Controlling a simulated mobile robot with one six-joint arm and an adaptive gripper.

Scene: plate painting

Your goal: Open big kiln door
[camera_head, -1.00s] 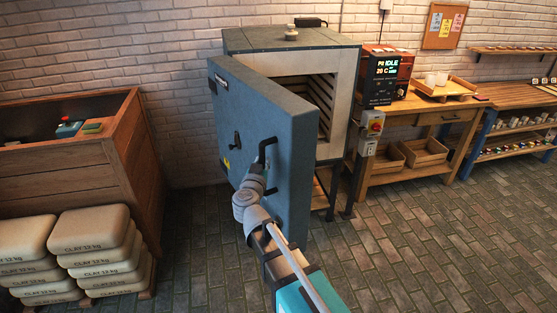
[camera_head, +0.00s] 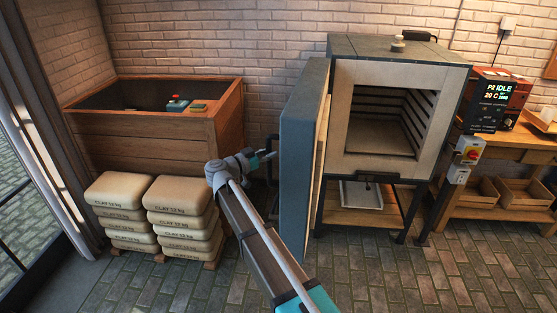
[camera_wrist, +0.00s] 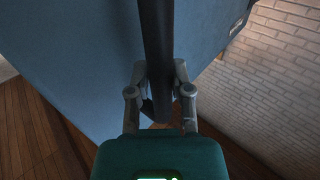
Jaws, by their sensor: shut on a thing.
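The big kiln (camera_head: 390,50) stands against the brick wall, its square chamber (camera_head: 385,125) open to view and its floor empty. Its blue-grey door (camera_head: 297,150) is swung wide to the left and shows nearly edge-on in the head view. My gripper (camera_head: 266,155) is at the door's outer face, left of the door. In the wrist view my gripper (camera_wrist: 160,80) is shut on the dark vertical door handle (camera_wrist: 157,35), with the blue door face (camera_wrist: 75,60) behind it. The handle is mostly hidden in the head view.
A wooden bin (camera_head: 150,140) and stacked clay bags (camera_head: 180,200) stand left of the door, close to my arm. A control box (camera_head: 495,95) and switch box (camera_head: 467,150) are right of the kiln. The paved floor (camera_head: 400,275) in front is clear.

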